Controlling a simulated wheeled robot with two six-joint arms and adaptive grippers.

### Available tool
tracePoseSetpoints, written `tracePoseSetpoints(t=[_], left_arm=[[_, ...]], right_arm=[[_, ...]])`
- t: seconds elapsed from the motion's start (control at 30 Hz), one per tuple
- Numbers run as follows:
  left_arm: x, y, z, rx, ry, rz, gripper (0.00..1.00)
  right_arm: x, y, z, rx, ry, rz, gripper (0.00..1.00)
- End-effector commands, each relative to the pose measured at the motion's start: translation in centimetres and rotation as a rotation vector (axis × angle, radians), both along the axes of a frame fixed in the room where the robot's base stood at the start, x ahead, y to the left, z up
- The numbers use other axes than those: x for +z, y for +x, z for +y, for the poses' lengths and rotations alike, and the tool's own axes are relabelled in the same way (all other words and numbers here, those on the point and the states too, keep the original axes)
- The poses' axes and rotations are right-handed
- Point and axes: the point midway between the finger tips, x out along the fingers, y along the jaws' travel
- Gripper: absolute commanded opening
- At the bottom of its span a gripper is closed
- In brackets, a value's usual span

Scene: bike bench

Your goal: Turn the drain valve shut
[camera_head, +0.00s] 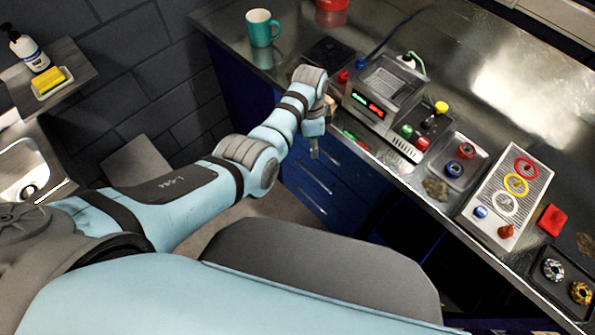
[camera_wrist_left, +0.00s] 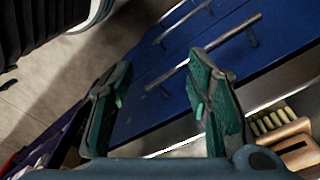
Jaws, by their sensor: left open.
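I cannot make out a drain valve in either view. My left gripper (camera_head: 315,150) is in front of the bench's front edge, left of the grey instrument box, and points down beside the blue drawers. In the left wrist view its two green-padded fingers (camera_wrist_left: 160,90) are apart with nothing between them. Behind them are the blue drawer fronts (camera_wrist_left: 150,110) with metal bar handles. My right gripper is not in view.
The metal bench (camera_head: 455,115) carries a teal mug (camera_head: 262,28), a grey instrument box (camera_head: 385,95) with lit displays, and a ringed panel (camera_head: 510,190). A wooden block (camera_wrist_left: 290,145) with brass pieces shows near the gripper. A sink (camera_head: 25,170) is far left.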

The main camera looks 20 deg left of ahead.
Motion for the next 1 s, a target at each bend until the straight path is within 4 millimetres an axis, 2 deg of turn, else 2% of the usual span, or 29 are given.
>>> tracePoseSetpoints(t=[0.03,0.2,0.4,0.57,1.0], left_arm=[[-1.5,-0.6,0.4,0.028,0.001,0.004,0.45],[-5.8,-2.5,1.5,0.132,-0.004,0.004,0.45],[-9.1,-4.3,2.4,0.217,-0.007,0.004,0.45],[-9.9,-4.8,2.7,0.239,-0.008,0.002,0.45],[-9.9,-4.8,2.7,0.239,-0.008,0.002,0.45]], right_arm=[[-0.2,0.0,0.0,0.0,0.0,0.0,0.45],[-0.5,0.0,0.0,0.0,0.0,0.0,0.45],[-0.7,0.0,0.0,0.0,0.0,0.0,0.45],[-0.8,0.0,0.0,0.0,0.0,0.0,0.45],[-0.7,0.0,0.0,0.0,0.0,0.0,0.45]])
